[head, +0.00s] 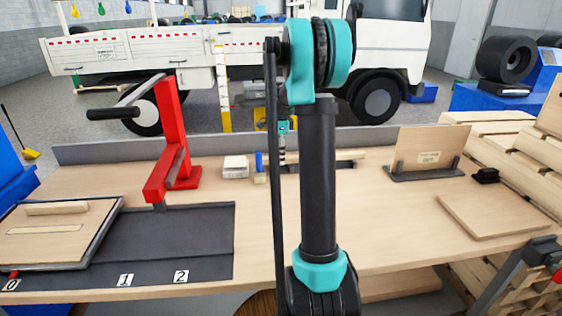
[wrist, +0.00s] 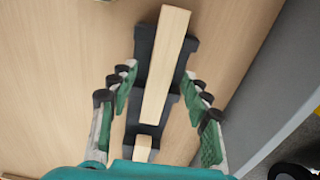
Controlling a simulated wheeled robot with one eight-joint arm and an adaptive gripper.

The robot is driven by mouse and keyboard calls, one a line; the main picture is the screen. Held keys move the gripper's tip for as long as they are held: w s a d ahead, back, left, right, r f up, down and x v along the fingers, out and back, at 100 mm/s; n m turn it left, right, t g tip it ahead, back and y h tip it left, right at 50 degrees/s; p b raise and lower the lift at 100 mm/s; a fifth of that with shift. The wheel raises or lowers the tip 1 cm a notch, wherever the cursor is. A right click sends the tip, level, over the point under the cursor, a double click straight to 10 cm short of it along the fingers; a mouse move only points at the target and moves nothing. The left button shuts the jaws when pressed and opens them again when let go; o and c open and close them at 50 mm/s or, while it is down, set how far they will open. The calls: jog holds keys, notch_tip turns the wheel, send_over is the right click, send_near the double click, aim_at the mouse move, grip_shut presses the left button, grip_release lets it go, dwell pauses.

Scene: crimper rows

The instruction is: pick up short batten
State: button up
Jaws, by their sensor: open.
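In the wrist view, a pale wooden batten (wrist: 167,70) lies along a dark stepped holder (wrist: 145,45). A smaller pale wooden piece (wrist: 143,148) shows on the same holder, nearer my palm. I cannot tell for sure which is the short batten. My gripper (wrist: 158,88) is open above the holder, its green-padded fingers on either side and apart from the wood. In the head view, my gripper (head: 282,135) points down over the back middle of the bench, partly behind my arm. The dark holder (head: 343,166) shows right of my arm.
A red lever press (head: 170,130) stands left on the bench (head: 400,235). A tray (head: 108,222) with wooden pieces and a dark mat (head: 205,225) are at front left. A white block (head: 235,166) sits left of the gripper. An upright board (head: 428,148) stands right; a grey ledge borders the back.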

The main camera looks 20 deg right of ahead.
jog(key=shift+f, duration=0.45)
grip_shut()
jog(key=shift+r, duration=0.1)
